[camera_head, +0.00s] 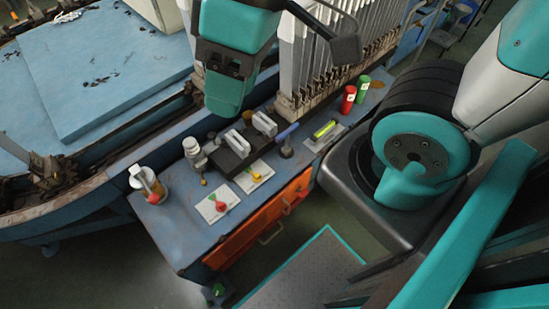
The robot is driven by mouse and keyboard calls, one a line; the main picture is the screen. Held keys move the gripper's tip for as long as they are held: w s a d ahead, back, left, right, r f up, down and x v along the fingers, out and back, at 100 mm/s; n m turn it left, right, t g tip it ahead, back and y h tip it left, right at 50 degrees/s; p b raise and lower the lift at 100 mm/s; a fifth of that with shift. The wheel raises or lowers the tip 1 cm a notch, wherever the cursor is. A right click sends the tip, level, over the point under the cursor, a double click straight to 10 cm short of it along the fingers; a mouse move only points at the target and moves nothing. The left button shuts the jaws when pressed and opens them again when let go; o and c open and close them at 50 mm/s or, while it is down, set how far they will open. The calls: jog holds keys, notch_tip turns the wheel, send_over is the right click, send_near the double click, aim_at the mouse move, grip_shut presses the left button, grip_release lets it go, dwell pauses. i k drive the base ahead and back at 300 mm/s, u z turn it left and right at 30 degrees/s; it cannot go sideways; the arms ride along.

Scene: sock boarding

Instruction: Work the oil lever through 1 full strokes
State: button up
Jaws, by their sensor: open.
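An upright lever with a blue grip (288,132) and a dark round foot stands on the blue bench, near its front edge. I take it for the oil lever, though its label cannot be read. Its grip tilts up to the right, and nothing is touching it. A teal section of my arm hangs over the back of the bench, left of the lever. I cannot make out my gripper's fingertips in this view.
The blue bench (185,245) also holds a grey fitting (194,153), a black block with two pale handles (235,150), a jar (150,184), tag cards (217,204), and red (348,98) and green (363,87) bottles. White boards (298,55) stand behind. An orange drawer (262,222) is in front.

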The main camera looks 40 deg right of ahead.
aim_at(153, 198)
jog(key=k, duration=0.4)
jog(key=u, duration=2.2)
jog(key=i, duration=3.5)
jog(key=z, duration=4.6)
